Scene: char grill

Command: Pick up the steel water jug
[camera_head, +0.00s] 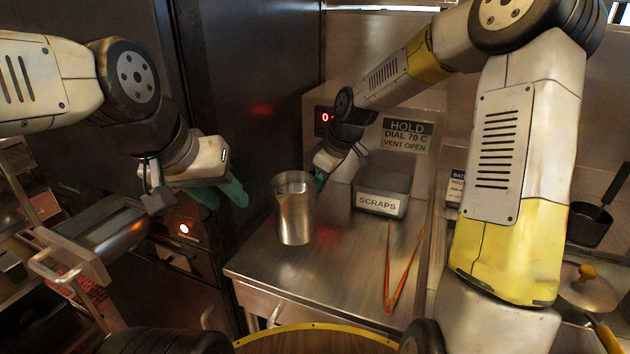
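The steel water jug (294,215) is a shiny open-topped cylinder. It stands upright on the steel counter (345,268), near its left side. My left gripper (222,194) has teal fingers that are spread apart and empty. It hangs to the left of the jug, apart from it, in front of the dark cabinet. My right gripper (321,176) is just behind and to the right of the jug's rim. Only a little of its teal fingers shows, so I cannot tell whether it touches the jug or how far its fingers are open.
A grey scraps bin (381,204) stands on the counter right of the jug. Orange-handled tongs (390,275) lie in front of it. A sign (405,136) is on the back wall. Pans, including a lidded pot (587,290), are at far right.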

